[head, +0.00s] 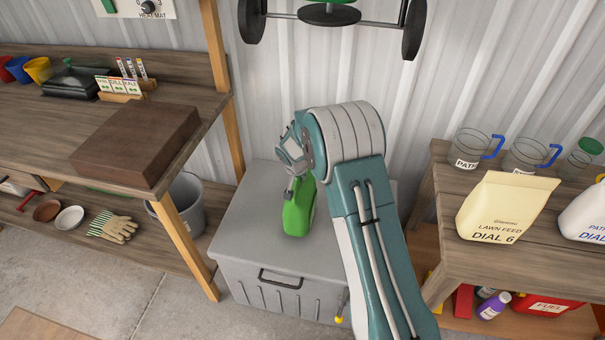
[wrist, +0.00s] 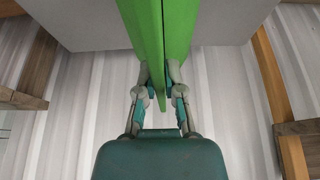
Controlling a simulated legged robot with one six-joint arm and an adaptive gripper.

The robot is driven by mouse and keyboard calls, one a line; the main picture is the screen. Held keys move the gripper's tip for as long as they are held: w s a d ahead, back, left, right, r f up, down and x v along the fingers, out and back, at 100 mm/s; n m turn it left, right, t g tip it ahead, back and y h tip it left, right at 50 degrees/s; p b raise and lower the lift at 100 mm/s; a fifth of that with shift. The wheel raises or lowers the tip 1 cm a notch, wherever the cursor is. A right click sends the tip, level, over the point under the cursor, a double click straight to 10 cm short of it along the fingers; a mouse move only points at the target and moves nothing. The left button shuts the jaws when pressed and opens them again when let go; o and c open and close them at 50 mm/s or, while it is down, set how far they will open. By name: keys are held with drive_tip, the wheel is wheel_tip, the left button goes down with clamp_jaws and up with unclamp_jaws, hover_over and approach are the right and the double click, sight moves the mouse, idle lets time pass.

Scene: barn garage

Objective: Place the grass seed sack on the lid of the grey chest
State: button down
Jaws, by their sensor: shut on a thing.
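A bright green sack (head: 299,210), which I take to be the grass seed sack, hangs upright below my gripper (head: 297,178). No label on it can be read. My gripper is shut on its top edge, and the wrist view shows both fingers (wrist: 160,82) pinching the green sack (wrist: 163,28). The grey chest (head: 245,225) stands on the floor against the wall with its lid closed. The sack is over the middle of the lid; I cannot tell whether its bottom touches. My arm hides the right part of the chest. The lid also shows in the wrist view (wrist: 80,22).
A wooden bench (head: 60,120) on the left holds a brown block (head: 138,145). A grey bucket (head: 182,200) stands left of the chest. A table on the right bears a lawn feed bag (head: 505,208) and several jugs. The lid's left part is clear.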

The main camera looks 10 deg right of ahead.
drive_tip(key=shift+d+f, duration=0.1)
drive_tip(key=shift+f, duration=0.85)
drive_tip(key=c, duration=0.8)
unclamp_jaws()
drive_tip(key=shift+f, duration=0.1)
drive_tip(key=shift+o, duration=0.2)
drive_tip(key=v, duration=1.2)
drive_tip(key=shift+r, duration=0.25)
drive_tip(key=s+d+r+n, duration=0.1)
drive_tip(key=s+d+r, duration=0.1)
drive_tip(key=s+r, duration=0.65)
drive_tip(key=s+d+r+n, duration=0.1)
drive_tip(key=s+d+r, duration=0.2)
drive_tip(key=s+r, duration=0.5)
drive_tip(key=s+r+n+t+y, duration=0.1)
drive_tip(key=s+r, duration=0.3)
drive_tip(key=s, duration=1.4)
drive_tip(key=shift+s+d+n+y, duration=0.3)
drive_tip(key=shift+d+n+y, duration=0.1)
drive_tip(key=shift+n, duration=0.4)
